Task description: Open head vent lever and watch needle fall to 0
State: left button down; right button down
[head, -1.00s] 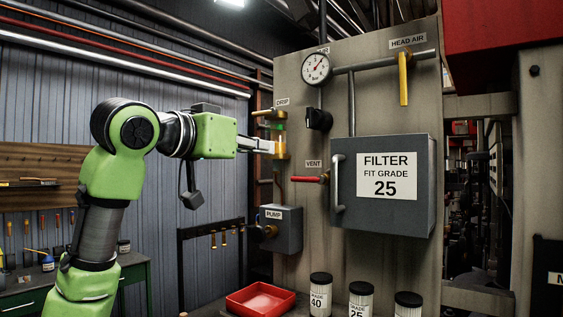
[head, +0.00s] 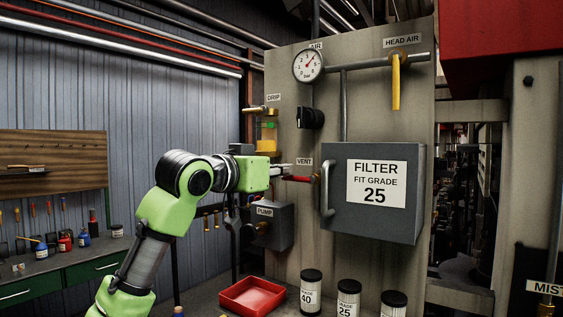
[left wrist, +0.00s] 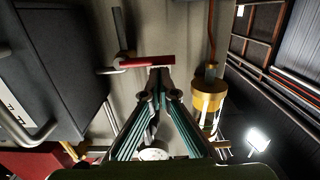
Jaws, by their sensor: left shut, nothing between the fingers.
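The red vent lever (head: 297,179) lies level below the VENT label, its free end pointing left. It also shows in the left wrist view (left wrist: 147,62), just beyond my fingertips. My left gripper (head: 283,170) is shut and empty at the lever's free end. In the left wrist view the closed fingertips (left wrist: 159,72) lie right at the red handle; I cannot tell whether they touch it. The round air gauge (head: 308,66) at the top left of the panel has its needle pointing up and right, away from the low end. My right gripper is not in view.
The grey filter box (head: 407,232) with its bar handle (head: 326,188) stands right of the lever. The yellow drip cup (head: 267,132) is above, the pump box (head: 281,226) below. The yellow head air lever (head: 396,85) hangs down. A red tray (head: 252,294) and several filter cans sit below.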

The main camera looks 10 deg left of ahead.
pick_arm(q)
jog(key=shift+d, duration=0.1)
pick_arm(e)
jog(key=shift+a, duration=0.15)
pick_arm(q)
jog(key=shift+f+n, duration=0.2)
jog(key=shift+n, duration=0.1)
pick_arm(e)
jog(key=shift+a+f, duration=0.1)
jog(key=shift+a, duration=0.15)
